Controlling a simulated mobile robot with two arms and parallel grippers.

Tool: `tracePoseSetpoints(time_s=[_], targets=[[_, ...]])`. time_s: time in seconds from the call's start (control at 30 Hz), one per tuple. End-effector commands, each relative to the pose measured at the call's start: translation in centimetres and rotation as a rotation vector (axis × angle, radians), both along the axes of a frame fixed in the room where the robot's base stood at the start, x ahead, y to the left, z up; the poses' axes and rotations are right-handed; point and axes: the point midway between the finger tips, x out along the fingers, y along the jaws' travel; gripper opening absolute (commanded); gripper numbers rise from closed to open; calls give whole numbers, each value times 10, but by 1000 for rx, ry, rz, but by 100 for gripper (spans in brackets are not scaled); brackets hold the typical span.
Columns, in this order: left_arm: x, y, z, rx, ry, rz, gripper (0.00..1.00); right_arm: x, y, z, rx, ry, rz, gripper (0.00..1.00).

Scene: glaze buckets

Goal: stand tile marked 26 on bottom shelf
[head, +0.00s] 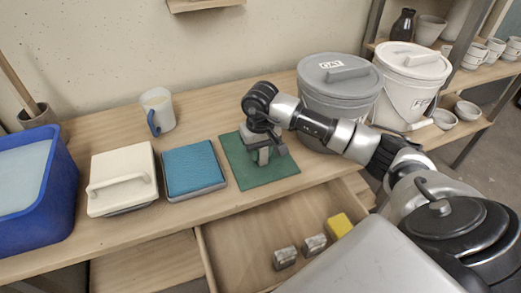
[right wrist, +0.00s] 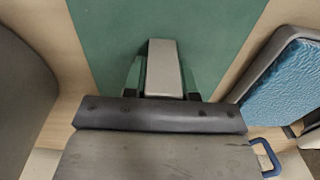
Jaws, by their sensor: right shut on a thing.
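My right gripper (head: 264,155) is low over the green mat (head: 281,174) on the bench. It is shut on a small pale grey piece, which shows in the right wrist view (right wrist: 163,68) as a narrow slab between the fingers. I see no number on it, so I cannot tell whether it is the tile marked 26. In the head view the gripper hides most of it, and I cannot tell whether it touches the mat. A shelf rack (head: 475,78) stands at the right; its lowest part is not clearly visible. My left gripper is not in view.
A blue-topped tray (head: 194,168), white lidded box (head: 122,170), blue tub (head: 62,192) and mug (head: 157,110) stand left. Grey (head: 338,90) and white (head: 405,90) buckets stand right. An open drawer (head: 235,250) holds a yellow block (head: 339,226) and two grey blocks.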

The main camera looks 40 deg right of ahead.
Motion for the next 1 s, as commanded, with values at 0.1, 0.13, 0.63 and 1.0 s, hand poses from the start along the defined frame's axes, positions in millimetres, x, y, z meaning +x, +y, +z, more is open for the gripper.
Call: tracePoseSetpoints(time_s=[0.1,0.13,0.63,1.0], targets=[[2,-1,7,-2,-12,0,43,0,0,0,0,0,0,34],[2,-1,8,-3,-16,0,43,0,0,0,0,0,0,39],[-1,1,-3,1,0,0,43,0,0,5,1,-2,-1,52],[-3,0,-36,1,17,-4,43,1,0,85,-1,-6,0,52]])
